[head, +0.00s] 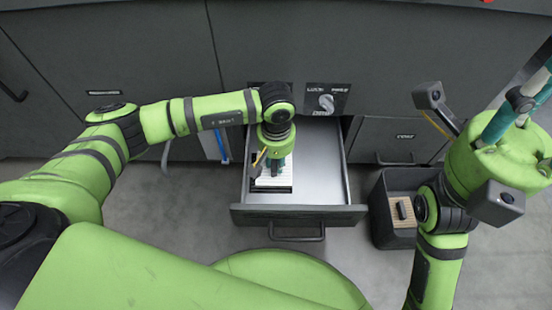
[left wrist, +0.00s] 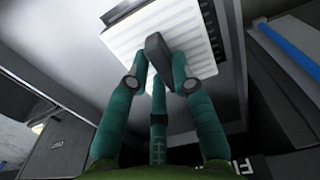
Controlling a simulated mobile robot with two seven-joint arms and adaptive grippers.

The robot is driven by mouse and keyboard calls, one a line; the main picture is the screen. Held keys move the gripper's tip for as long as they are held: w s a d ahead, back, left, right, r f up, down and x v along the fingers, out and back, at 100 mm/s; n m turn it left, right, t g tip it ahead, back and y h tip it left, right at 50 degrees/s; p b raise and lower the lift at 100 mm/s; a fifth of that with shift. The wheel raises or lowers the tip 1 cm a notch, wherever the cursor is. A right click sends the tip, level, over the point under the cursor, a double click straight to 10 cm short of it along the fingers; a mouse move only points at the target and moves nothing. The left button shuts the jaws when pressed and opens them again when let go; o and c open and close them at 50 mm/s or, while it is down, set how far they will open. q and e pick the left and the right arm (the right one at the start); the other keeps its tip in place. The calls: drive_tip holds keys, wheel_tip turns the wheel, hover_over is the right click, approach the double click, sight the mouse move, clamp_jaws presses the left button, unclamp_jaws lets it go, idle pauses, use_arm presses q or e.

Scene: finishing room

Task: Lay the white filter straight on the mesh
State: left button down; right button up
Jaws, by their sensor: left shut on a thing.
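My left gripper (head: 274,168) is over the left part of the open drawer (head: 325,160). It is shut on the dark grip of the white filter (head: 268,181). In the left wrist view the fingertips (left wrist: 157,60) close around that grip, and the pleated white filter (left wrist: 140,32) spreads out behind it. A dark frame (head: 286,189) shows along the filter's edge; the mesh itself is mostly hidden. I cannot tell whether the filter touches it. My right gripper (head: 515,110) is at the far right, away from the drawer, its fingers only partly shown.
A dark bin (head: 380,228) stands on the floor right of the drawer, with a tan, black-gripped filter (head: 398,196) inside. A knob (head: 326,101) is on the panel above the drawer. The drawer's right half is bare. Grey cabinets stand behind.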

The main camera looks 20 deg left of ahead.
use_arm(q)
drive_tip(key=shift+f+b, duration=0.5)
drive_tip(key=shift+f, duration=0.1)
drive_tip(key=c, duration=1)
unclamp_jaws()
drive_tip(key=shift+r, duration=0.15)
wheel_tip(320, 180, up, 12)
